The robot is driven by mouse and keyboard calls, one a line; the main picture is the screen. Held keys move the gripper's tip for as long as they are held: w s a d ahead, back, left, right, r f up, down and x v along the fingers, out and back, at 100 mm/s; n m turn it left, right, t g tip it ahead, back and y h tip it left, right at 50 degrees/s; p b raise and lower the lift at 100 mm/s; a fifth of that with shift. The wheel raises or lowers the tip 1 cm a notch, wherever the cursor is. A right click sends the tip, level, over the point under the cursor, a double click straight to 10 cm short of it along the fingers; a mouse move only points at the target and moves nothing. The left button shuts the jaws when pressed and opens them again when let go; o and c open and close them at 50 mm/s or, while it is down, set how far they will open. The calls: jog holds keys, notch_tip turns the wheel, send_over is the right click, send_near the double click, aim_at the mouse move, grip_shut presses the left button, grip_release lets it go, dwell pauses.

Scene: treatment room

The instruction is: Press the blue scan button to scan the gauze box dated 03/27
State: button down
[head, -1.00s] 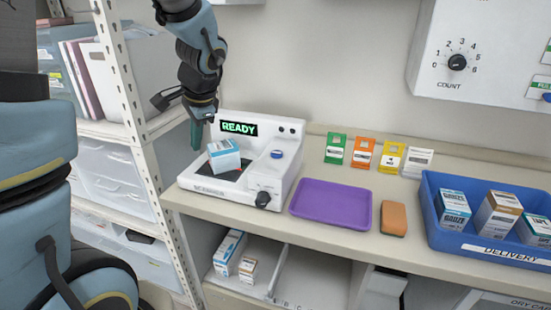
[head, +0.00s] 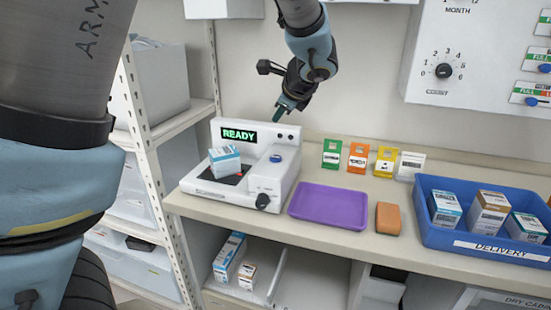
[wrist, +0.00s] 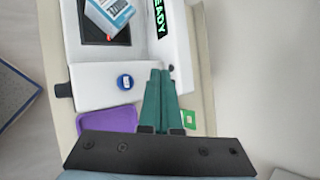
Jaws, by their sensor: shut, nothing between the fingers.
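The white scanner (head: 213,192) stands on the counter with its display (head: 239,135) reading READY. The blue scan button (head: 275,158) sits on the scanner's raised right part; it also shows in the wrist view (wrist: 125,82). A white and blue box (head: 225,160) rests tilted on the dark scan plate; it shows in the wrist view (wrist: 108,14) too. Its date is too small to read. My gripper (head: 277,118) is shut and empty, above and behind the button. In the wrist view its teal fingers (wrist: 160,75) are together, just right of the button and apart from it.
A purple tray (head: 328,206) and an orange sponge (head: 388,218) lie right of the scanner. Coloured tags (head: 358,158) stand along the wall. A blue delivery bin (head: 433,232) holds several boxes. A black knob (head: 263,201) is on the scanner front. Shelving (head: 160,130) stands left.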

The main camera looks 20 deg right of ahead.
aim_at(278, 159)
jog(key=shift+f, duration=0.1)
notch_tip(278, 159, down, 9)
jog(key=b, duration=0.7)
dwell(1.9)
jog(key=shift+f+b, duration=0.25)
jog(key=shift+b, duration=0.4)
jog(key=shift+f+b, duration=0.4)
jog(key=shift+r, duration=0.15)
dwell(0.5)
jog(key=shift+r+p, duration=0.65)
jog(key=shift+r, duration=0.05)
jog(key=shift+r, duration=0.1)
